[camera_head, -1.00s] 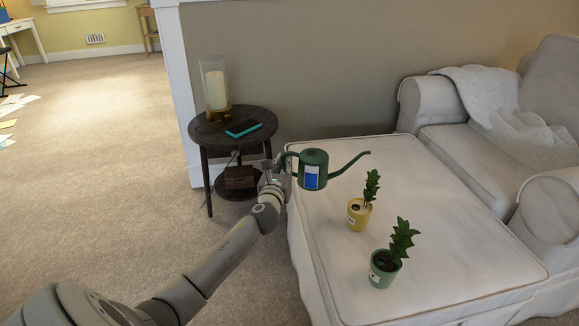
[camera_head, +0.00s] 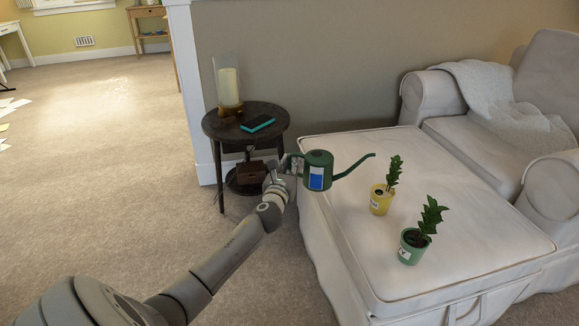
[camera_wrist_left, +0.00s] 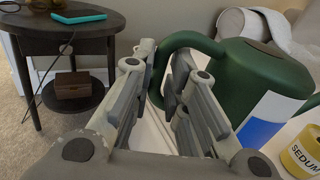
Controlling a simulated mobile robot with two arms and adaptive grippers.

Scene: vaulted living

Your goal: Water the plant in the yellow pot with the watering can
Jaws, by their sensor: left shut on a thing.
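The green watering can (camera_head: 319,172) has a blue and white label and a long spout pointing right. My left gripper (camera_head: 284,174) is shut on its handle and holds it up at the left edge of the ottoman. The can also shows in the left wrist view (camera_wrist_left: 240,85), its handle between the fingers (camera_wrist_left: 165,95). The yellow pot (camera_head: 380,201) with a leafy plant (camera_head: 394,172) stands upright on the ottoman, right of the spout tip and lower in the picture. Part of this pot, with a "SEDUM" label, shows in the left wrist view (camera_wrist_left: 302,155). My right gripper is not in view.
A green pot (camera_head: 410,248) with a similar plant stands in front of the yellow pot on the white ottoman (camera_head: 455,190). A dark round side table (camera_head: 225,131) with a candle holder (camera_head: 228,88) and a teal-edged item (camera_head: 257,124) stands behind my gripper. An armchair (camera_head: 550,190) is at right.

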